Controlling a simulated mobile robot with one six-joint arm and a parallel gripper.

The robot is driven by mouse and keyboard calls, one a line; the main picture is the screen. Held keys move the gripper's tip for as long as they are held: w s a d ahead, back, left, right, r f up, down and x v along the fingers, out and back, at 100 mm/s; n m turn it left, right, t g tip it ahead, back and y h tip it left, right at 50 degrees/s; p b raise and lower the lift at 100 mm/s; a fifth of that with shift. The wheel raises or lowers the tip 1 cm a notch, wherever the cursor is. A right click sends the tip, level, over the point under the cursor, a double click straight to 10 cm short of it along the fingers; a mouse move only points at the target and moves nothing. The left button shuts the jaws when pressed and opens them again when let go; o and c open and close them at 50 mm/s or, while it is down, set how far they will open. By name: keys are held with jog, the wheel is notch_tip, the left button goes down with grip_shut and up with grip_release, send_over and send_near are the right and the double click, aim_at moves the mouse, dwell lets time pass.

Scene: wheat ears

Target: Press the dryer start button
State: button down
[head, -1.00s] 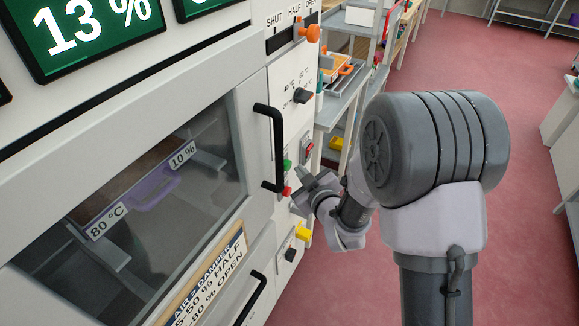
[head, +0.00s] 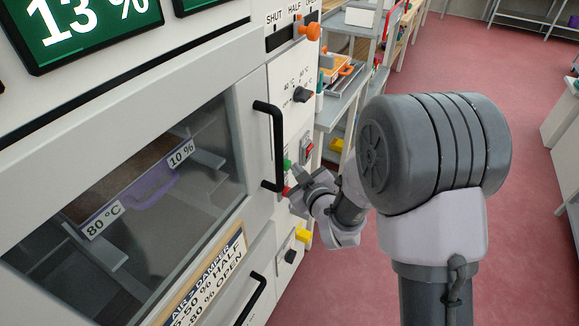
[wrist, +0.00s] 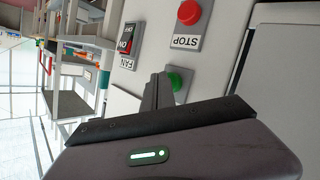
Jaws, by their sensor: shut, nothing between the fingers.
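The green start button (head: 288,165) is on the dryer's control panel, just above the red stop button (head: 286,190). My gripper (head: 294,172) is shut and empty, with its tips close beside the green button. In the wrist view the green button (wrist: 179,83) shows to the right of the shut fingertips (wrist: 160,80), which hide its left part. I cannot tell whether the tips touch it. The red button (wrist: 189,13), labelled STOP, is clear of my fingers.
The black door handle (head: 272,145) stands out just left of the buttons. The fan switch (wrist: 128,37), a dial (head: 303,94) and a yellow knob (head: 302,234) are on the same panel. Shelves (head: 345,95) stand behind; red floor is open at right.

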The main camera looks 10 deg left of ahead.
jog(key=shift+w+a, duration=0.1)
jog(key=shift+a, duration=0.15)
jog(key=shift+d, duration=0.1)
dwell(0.5)
jog(key=shift+s+d+b, duration=0.35)
jog(key=shift+d+b, duration=0.25)
jog(key=shift+d, duration=0.2)
jog(key=d, duration=0.1)
jog(key=s+d+b, duration=0.1)
jog(key=d, duration=0.2)
jog(key=shift+s+d+b, duration=0.35)
dwell(0.3)
